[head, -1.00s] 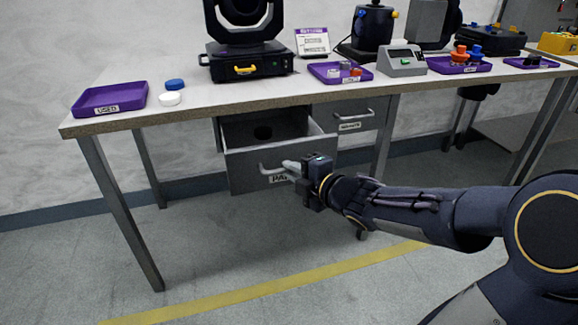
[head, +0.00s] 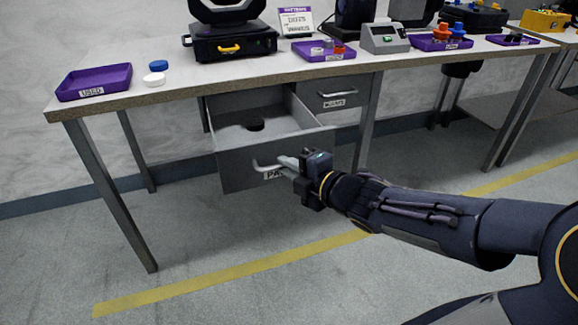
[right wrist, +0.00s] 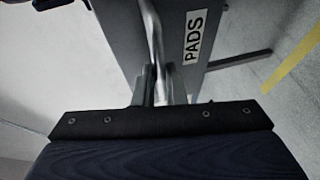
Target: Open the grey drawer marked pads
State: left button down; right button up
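The grey drawer marked PADS (head: 232,166) hangs under the table and stands well open, with a dark round thing (head: 254,125) inside. Its bar handle (head: 262,166) is on the front, and the label is partly hidden by my gripper in the head view. The PADS label (right wrist: 192,38) reads clearly in the right wrist view. My right gripper (head: 286,163) is at the handle; in the right wrist view its fingers (right wrist: 163,88) close around the handle bar (right wrist: 153,35). My left gripper is not in view.
A second grey drawer (head: 338,92) to the right is shut. On the table (head: 160,92) are a purple tray marked USED (head: 94,82), a blue cap (head: 158,65), a white cap (head: 154,79) and a black lamp base (head: 230,44). Floor before the drawer is clear.

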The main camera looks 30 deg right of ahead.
jog(key=o, duration=0.4)
jog(key=shift+o, duration=0.2)
jog(key=p+v, duration=0.4)
jog(key=v, duration=0.3)
jog(key=shift+s, duration=0.4)
jog(key=shift+d, duration=0.15)
